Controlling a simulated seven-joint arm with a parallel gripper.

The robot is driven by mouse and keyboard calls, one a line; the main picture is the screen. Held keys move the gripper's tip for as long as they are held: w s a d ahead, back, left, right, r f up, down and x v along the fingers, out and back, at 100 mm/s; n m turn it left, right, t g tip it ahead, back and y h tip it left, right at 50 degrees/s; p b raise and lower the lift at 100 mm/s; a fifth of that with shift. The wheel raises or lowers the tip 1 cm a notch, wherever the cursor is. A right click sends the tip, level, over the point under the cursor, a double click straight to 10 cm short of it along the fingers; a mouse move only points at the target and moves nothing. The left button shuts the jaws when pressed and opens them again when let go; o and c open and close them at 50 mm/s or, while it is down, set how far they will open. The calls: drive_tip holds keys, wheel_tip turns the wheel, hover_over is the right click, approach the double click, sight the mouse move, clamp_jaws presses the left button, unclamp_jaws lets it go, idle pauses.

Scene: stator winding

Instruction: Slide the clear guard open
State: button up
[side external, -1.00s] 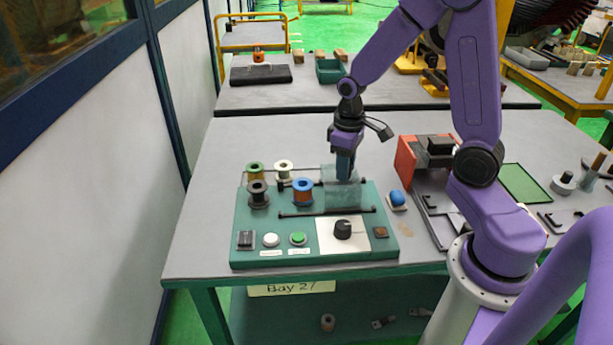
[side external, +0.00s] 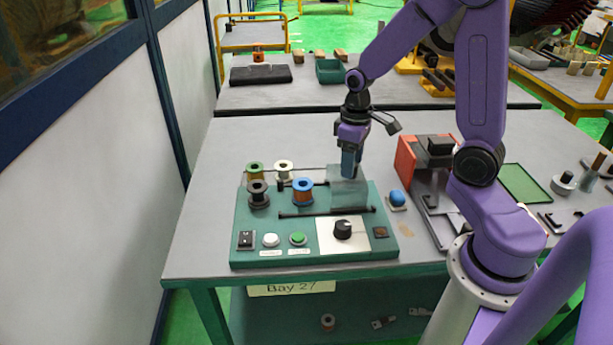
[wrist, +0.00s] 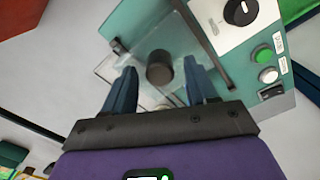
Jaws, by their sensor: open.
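The clear guard (side external: 348,198) stands at the right end of the green panel (side external: 243,225), between two dark rails (side external: 325,211). It stands right of the wire spools, and its see-through edges also show in the wrist view (wrist: 108,66). My gripper (side external: 351,172) is just above the guard, pointing down. In the wrist view my gripper (wrist: 158,76) has its two fingers apart. A dark round knob (wrist: 159,66) shows between and beyond the fingertips, with a gap on each side. I cannot tell how far below the tips it is.
Black, blue (side external: 303,192), green and white spools stand left of the guard. A white button (side external: 270,240), a green button (side external: 298,239) and a black dial (side external: 343,229) line the panel's front. A blue knob (side external: 397,198) and a red block (side external: 405,161) are at right.

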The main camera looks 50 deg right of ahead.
drive_tip(key=shift+r, duration=2.25)
drive_tip(key=s+a+r+n, duration=0.1)
drive_tip(key=s+a+n, duration=0.3)
drive_tip(key=s, duration=0.6)
drive_tip(key=s+a+r+n, duration=0.1)
drive_tip(key=s+a+n, duration=0.4)
drive_tip(key=s+a, duration=0.3)
drive_tip(key=shift+s+a+n, duration=0.3)
drive_tip(key=shift+s, duration=0.6)
